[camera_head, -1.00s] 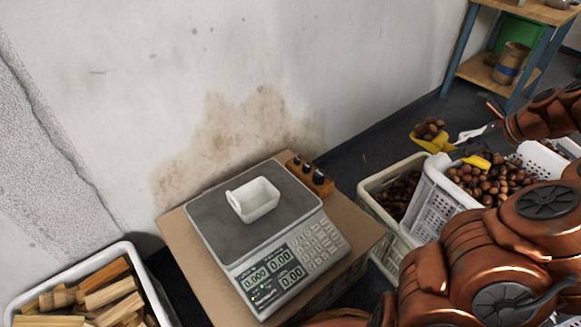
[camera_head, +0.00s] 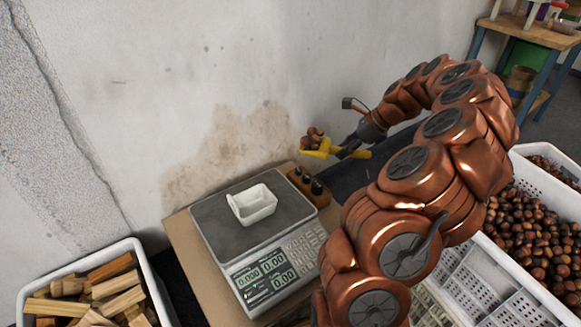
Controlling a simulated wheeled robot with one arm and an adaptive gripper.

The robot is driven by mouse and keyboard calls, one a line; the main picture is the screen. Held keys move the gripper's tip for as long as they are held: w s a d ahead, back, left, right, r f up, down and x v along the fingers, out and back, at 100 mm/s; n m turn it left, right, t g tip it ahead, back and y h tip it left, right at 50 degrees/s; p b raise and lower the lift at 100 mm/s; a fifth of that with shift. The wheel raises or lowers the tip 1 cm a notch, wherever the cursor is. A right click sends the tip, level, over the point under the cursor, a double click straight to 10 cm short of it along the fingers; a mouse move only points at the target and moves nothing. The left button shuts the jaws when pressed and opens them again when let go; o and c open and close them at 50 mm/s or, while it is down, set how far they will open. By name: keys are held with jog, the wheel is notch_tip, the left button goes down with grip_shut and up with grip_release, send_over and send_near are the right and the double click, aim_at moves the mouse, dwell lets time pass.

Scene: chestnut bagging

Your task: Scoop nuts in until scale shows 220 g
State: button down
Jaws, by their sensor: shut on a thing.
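My gripper (camera_head: 348,149) is shut on a yellow scoop (camera_head: 322,151). The scoop carries a small heap of brown nuts (camera_head: 312,138) and is in the air to the right of and above the scale. A small white tub (camera_head: 254,205) sits on the dark plate of the scale (camera_head: 213,224). Its visible inside looks empty. The scale's green display (camera_head: 261,272) reads 0.000, 0.00 and 0.00.
A white crate of nuts (camera_head: 515,297) stands at the lower right. A white bin of firewood (camera_head: 148,275) is at lower left. The wall stands close behind.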

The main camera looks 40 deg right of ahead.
aim_at(324, 153)
jog(key=w+a+p, duration=0.1)
jog(key=w+a+f+n+p, duration=0.1)
jog(key=w+a+f+n+y+p, duration=0.1)
jog(key=w+a, duration=0.1)
jog(key=shift+f+g, duration=0.15)
jog(key=shift+g, duration=0.25)
jog(key=shift+w+a+f+n+g+h+p, duration=1.6)
jog(key=shift+a+f+p, duration=1.15)
jog(key=shift+a+p, duration=1.5)
jog(key=w+a+r+g+h+b, duration=0.3)
jog(key=a+r+h+b, duration=0.3)
jog(key=a+h+b, duration=0.1)
jog(key=shift+w+r+n+h, duration=0.25)
jog(key=shift+n+h, duration=0.15)
jog(key=shift+h, duration=0.2)
jog(key=shift+s, duration=0.1)
